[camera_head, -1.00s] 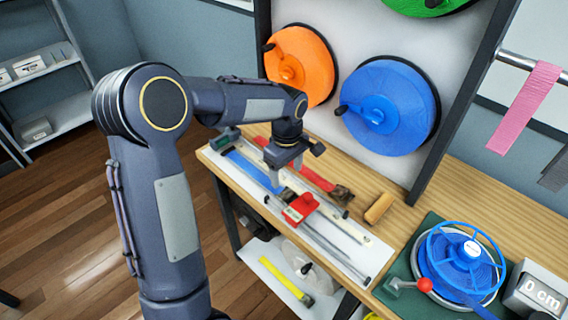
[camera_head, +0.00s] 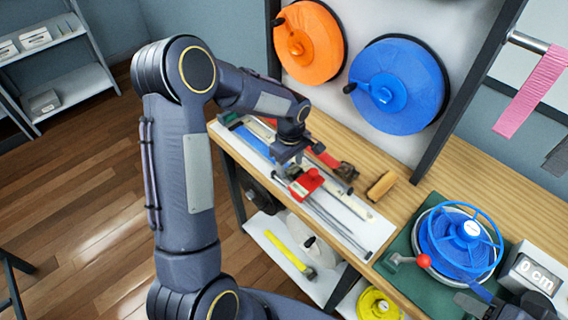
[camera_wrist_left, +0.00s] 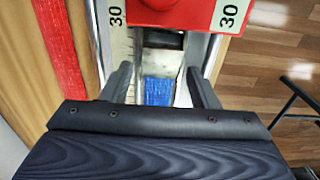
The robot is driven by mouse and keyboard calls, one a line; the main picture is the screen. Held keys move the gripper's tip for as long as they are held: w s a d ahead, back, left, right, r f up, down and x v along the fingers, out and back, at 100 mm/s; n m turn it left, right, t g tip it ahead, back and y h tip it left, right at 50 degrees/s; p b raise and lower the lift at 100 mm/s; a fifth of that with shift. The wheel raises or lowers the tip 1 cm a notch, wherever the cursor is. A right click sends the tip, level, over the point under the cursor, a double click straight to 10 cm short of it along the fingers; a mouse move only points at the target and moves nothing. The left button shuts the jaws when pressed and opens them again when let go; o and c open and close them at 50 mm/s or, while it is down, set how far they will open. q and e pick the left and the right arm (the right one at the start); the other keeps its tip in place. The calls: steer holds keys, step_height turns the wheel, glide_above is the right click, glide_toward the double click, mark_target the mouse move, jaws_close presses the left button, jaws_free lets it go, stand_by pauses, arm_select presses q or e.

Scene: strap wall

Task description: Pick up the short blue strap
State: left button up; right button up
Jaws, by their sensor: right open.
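A short blue strap (camera_wrist_left: 158,91) lies in the track of the cutting ruler, just before the red block (camera_wrist_left: 185,12), in the left wrist view. My left gripper (camera_wrist_left: 160,85) is open, with one finger on each side of the strap and gaps visible between. In the head view the left gripper (camera_head: 287,163) is low over the ruler beside the red block (camera_head: 305,184), and it hides the bench just below. A blue strip (camera_head: 250,140) shows to its left on the ruler. My right gripper (camera_head: 508,306) is at the lower right edge, partly cut off.
A red strap (camera_wrist_left: 60,50) lies alongside the ruler. A brown wooden-handled item (camera_head: 381,186) is on the bench. A blue winder (camera_head: 462,238) stands on a green mat at right, next to a "0 cm" display (camera_head: 532,272). Orange and blue spools (camera_head: 398,88) hang on the wall behind.

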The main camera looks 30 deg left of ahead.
arm_select(q)
steer(key=c, duration=0.8)
steer(key=shift+c, duration=0.2)
